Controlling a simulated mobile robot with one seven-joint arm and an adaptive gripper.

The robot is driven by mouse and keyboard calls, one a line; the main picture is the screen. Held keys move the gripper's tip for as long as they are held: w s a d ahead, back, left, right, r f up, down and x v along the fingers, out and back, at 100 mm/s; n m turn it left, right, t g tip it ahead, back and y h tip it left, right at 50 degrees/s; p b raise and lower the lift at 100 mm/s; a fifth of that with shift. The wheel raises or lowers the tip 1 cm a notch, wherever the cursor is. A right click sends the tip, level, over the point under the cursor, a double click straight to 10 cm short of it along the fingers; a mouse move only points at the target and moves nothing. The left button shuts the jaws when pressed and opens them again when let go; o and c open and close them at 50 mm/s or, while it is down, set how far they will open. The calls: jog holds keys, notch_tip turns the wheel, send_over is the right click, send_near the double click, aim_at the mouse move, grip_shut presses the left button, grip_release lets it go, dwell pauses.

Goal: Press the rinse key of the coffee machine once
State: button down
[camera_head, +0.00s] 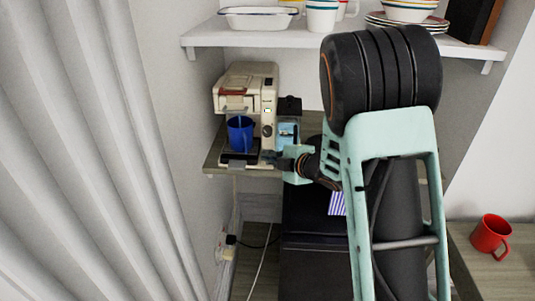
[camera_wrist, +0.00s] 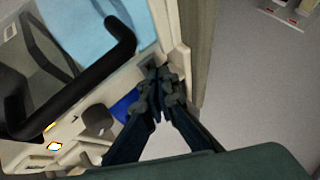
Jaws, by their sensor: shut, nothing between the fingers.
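The cream coffee machine (camera_head: 262,86) stands on a shelf against the wall, with a blue mug (camera_head: 240,135) under its outlet. A small lit display (camera_head: 267,110) and a round knob (camera_head: 267,130) are on its front; the lit display (camera_wrist: 55,146) and dark knob (camera_wrist: 97,120) also show in the wrist view. I cannot make out which key is the rinse key. My gripper (camera_head: 270,158) is shut and empty, low by the machine's front right corner. In the wrist view its fingertips (camera_wrist: 156,78) are close to the machine's casing; contact cannot be told.
A transparent container with blue content (camera_head: 287,133) stands right of the machine. A black bar handle (camera_wrist: 75,85) is close left of my fingers. A shelf with dishes (camera_head: 255,36) hangs above. A red mug (camera_head: 490,236) stands far right; a curtain (camera_head: 100,150) is left.

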jog(key=shift+w, duration=0.15)
jog(key=shift+s, duration=0.2)
jog(key=shift+s+b, duration=0.4)
jog(key=shift+s, duration=0.25)
jog(key=shift+s+b, duration=0.85)
jog(key=shift+s, duration=1.7)
